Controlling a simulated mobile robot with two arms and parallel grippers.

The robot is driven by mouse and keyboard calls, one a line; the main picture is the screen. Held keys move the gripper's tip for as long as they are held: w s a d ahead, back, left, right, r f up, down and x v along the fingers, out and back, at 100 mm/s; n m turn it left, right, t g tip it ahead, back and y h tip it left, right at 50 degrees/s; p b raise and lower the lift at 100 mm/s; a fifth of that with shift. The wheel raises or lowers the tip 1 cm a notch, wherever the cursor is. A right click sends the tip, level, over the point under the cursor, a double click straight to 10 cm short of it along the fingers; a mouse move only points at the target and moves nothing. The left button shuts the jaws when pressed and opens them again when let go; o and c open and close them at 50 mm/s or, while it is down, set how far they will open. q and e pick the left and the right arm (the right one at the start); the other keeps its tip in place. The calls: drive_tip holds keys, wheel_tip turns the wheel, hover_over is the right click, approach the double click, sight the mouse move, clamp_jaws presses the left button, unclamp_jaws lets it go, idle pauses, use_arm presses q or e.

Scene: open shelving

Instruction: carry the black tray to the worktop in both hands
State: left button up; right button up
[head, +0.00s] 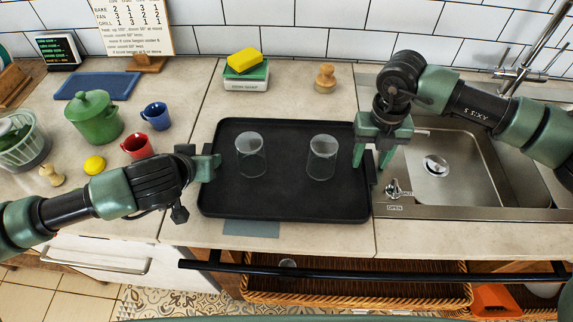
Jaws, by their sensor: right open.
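The black tray (285,203) is level over the middle of the worktop (190,228), left of the sink. I cannot tell whether it rests on the surface or is slightly above it. Two clear glasses (251,155) (322,157) stand upright on it. My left gripper (210,166) is at the tray's left rim; its fingers show edge-on, so I cannot tell whether they are closed on it. My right gripper (373,157) points down at the tray's right rim with its fingers apart. The right rim is partly hidden behind it.
A sink (450,165) lies right of the tray. A green pot (95,118), blue mug (155,116), red mug (137,146) and lemon (95,165) stand left. A sponge box (246,84) and wooden shaker (325,79) stand behind. A grey-blue mat (250,229) shows under the tray's front edge.

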use_arm(q)
clamp_jaws()
use_arm(e)
clamp_jaws()
use_arm(q)
drive_tip(key=shift+w+r, duration=0.1)
use_arm(e)
drive_tip(key=shift+r, duration=0.1)
idle(1.0)
